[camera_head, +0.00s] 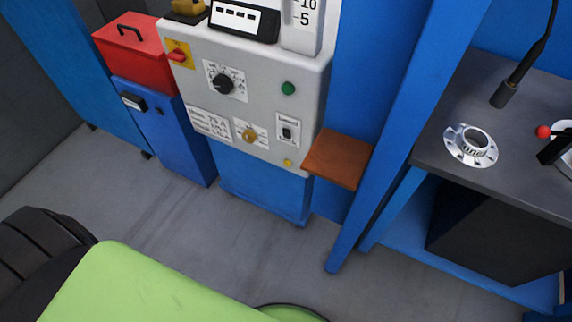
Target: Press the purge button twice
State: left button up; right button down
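A light grey control panel (200,88) stands upright at the top middle. It carries a green round button (288,88) at right, a black rotary knob (223,84) on a white dial plate, and a brass-coloured round knob or button (249,135) with a small label. A labelled black switch (287,133) and a small yellow round part (289,163) are at lower right. The labels are too small to read surely, so I cannot tell which part is the purge button. Nothing covers these controls. Neither of my grippers is in view.
A red box (131,47) on a blue cabinet (165,135) stands left of the panel. A brown shelf (338,158) juts out at its right. A flanged metal part (471,145) lies on the dark bench (500,110). A green surface (145,290) fills the lower left foreground; grey floor lies between.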

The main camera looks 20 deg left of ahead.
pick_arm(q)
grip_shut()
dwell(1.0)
